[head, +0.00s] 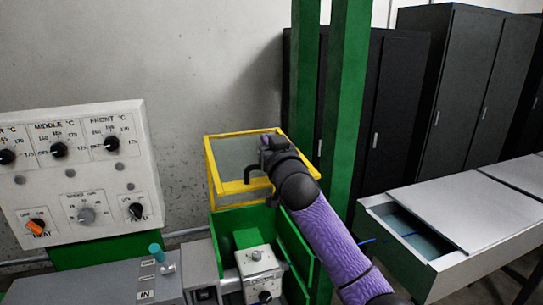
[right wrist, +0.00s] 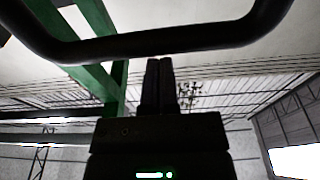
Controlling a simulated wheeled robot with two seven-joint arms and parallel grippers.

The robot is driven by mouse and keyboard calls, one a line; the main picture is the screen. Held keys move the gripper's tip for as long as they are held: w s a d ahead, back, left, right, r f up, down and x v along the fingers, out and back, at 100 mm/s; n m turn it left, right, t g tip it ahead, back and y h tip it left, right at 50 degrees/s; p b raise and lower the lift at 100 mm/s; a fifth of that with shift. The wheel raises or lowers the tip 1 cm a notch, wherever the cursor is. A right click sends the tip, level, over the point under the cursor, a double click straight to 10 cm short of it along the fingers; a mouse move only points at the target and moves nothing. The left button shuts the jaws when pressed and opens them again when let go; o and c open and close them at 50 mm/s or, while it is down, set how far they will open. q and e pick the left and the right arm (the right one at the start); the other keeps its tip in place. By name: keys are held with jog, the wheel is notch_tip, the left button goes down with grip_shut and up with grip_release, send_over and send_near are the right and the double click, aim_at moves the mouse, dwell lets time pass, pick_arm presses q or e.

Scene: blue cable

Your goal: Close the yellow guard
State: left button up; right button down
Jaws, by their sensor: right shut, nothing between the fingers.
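The yellow guard (head: 213,173) is a yellow frame with see-through panes, in the middle of the head view. It stands above an open-topped green housing (head: 289,246). My right gripper (head: 266,148) is at the guard's right front, and my arm hides part of the frame. In the right wrist view its two fingers (right wrist: 160,85) are together and empty. A dark curved bar (right wrist: 180,44) crosses close beyond the fingertips; I cannot tell whether they touch it. My left gripper is not in view.
A control panel (head: 82,170) with several knobs stands at left. A green post (head: 345,110) rises just behind my right arm. A grey-topped bench (head: 450,215) with an open recess is at right, before dark cabinets (head: 460,100). A grey machine part (head: 260,268) sits below the guard.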

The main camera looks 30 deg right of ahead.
aim_at(271, 183)
jog(key=f, duration=0.1)
jog(key=s+f, duration=0.1)
jog(key=f, duration=0.1)
jog(key=shift+s+a+f, duration=0.3)
jog(key=shift+s, duration=0.1)
